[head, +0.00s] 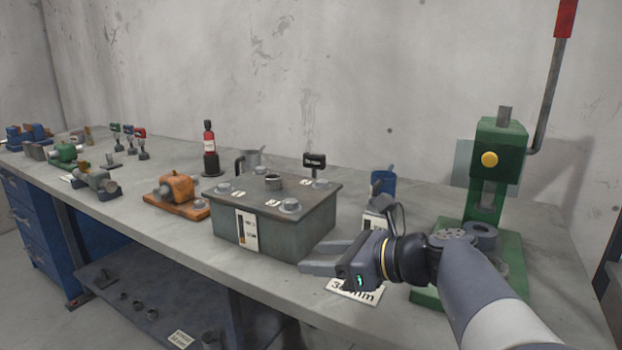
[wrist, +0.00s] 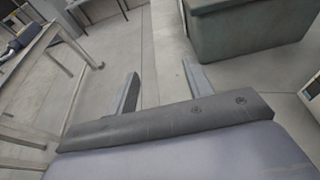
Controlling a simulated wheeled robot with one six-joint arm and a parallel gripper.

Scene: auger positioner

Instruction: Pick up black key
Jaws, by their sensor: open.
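A black key (head: 315,162) with small white lettering on its head stands upright on top of a dark grey-green box (head: 285,233), near its back right corner. My gripper (head: 313,257) is in front of the box at its right side, below the level of the key. Its two fingers point left, spread apart with nothing between them. The side of the box (wrist: 247,38) appears at the upper right there, and the key is not visible in that view.
A green press (head: 497,165) with a red-tipped lever stands right of the box. A blue container (head: 383,183) is behind my gripper. An orange clamp (head: 177,187) and a red-and-black bottle (head: 209,147) stand to the left. Green, blue and red keys (head: 128,130) stand farther left.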

